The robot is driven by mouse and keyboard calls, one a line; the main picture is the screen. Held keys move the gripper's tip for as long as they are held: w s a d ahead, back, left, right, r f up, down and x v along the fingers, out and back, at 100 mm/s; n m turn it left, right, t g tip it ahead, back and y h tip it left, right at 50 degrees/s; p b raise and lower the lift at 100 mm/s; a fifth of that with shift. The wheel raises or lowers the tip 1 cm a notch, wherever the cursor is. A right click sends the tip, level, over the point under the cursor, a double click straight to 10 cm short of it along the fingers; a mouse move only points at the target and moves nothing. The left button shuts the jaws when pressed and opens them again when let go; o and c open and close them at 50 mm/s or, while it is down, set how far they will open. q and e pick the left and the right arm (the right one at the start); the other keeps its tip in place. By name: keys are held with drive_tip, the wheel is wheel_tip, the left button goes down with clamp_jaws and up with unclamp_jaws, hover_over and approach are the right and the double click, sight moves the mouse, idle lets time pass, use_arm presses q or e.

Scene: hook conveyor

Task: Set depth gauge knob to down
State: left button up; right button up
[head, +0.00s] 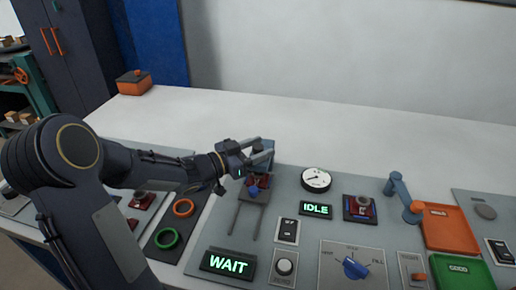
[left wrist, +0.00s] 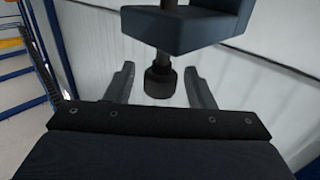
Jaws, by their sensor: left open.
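My left gripper (head: 264,150) reaches in from the left at the back edge of the grey panel. It is open. In the left wrist view a dark round knob (left wrist: 160,80) on a thin stem shows between the two spread fingers, with a gap on both sides. A blue-grey block (left wrist: 190,28) is beside the stem. In the head view the fingers partly cover this block (head: 265,143), and the knob is hard to make out. I cannot read the knob's setting. My right gripper is not in view.
Two rails (head: 246,218) with a red and blue fixture (head: 254,187) lie in front of the gripper. A round dial (head: 316,179), an IDLE display (head: 316,210), a WAIT display (head: 228,263) and a blue selector (head: 354,268) are nearby. The white table behind is mostly clear.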

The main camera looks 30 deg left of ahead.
use_arm(q)
drive_tip(key=shift+c, duration=0.4)
clamp_jaws()
drive_tip(key=shift+f+b, duration=0.8)
drive_tip(key=shift+f, duration=0.45)
drive_tip(key=shift+r, duration=0.1)
drive_tip(key=shift+c, duration=1.5)
unclamp_jaws()
drive_tip(key=o, duration=0.4)
drive_tip(key=v, duration=0.8)
drive_tip(key=shift+w, duration=0.1)
